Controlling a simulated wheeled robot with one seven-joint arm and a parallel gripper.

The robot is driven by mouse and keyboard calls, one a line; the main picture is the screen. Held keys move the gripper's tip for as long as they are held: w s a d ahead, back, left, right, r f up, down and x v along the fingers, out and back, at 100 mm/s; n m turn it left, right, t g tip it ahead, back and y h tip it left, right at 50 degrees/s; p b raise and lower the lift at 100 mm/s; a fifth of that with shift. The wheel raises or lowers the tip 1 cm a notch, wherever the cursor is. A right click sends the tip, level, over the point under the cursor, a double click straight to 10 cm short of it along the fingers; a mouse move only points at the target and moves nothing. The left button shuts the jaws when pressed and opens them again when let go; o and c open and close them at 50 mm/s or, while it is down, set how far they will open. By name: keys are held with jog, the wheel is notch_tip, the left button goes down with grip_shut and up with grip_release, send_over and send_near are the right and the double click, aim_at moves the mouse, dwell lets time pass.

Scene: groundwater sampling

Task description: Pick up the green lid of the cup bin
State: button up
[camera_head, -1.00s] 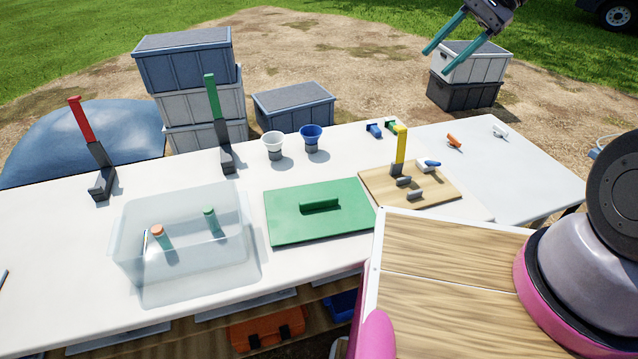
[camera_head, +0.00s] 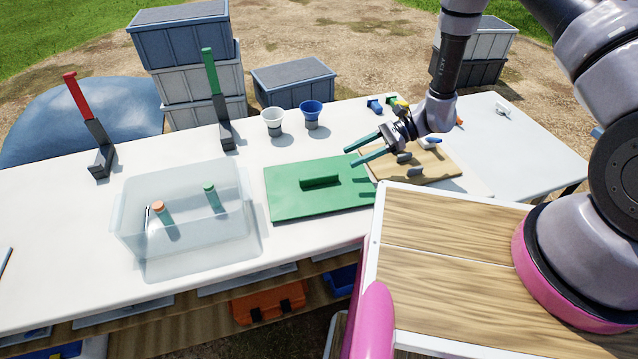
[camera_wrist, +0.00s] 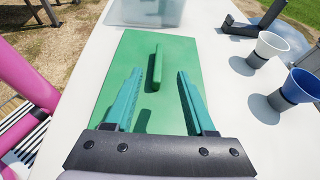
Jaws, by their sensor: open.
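The green lid (camera_head: 285,203) lies flat on the white table, right of the clear bin. A raised green bar handle (camera_head: 319,182) stands at its middle. In the wrist view the lid (camera_wrist: 190,58) lies below and ahead of my fingers, with its handle (camera_wrist: 155,68) lined up between them, farther out. My gripper (camera_head: 347,156) is open and empty, above the lid's right part, and its teal fingers (camera_wrist: 158,80) are spread. The clear bin (camera_head: 140,245) holds an orange-capped bottle (camera_head: 161,213) and a green-capped bottle (camera_head: 211,197).
A white cup (camera_head: 273,118) and a blue cup (camera_head: 312,110) stand in holders behind the lid. A wooden board (camera_head: 450,165) with grey pieces lies to its right. Upright red (camera_head: 77,105) and green (camera_head: 210,75) handles stand at the back left.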

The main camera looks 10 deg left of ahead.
aim_at(324, 175)
jog(key=s+a+f, duration=0.2)
jog(key=a, duration=0.1)
jog(key=s+a+f, duration=0.1)
jog(key=f, duration=0.1)
jog(key=shift+a, duration=0.25)
jog(key=shift+m, duration=0.3)
jog(key=shift+w+x, duration=0.1)
jog(key=shift+x, duration=1.3)
jog(key=shift+w+x, duration=0.15)
jog(key=shift+x, duration=1.2)
jog(key=shift+a+f, duration=0.1)
grip_shut()
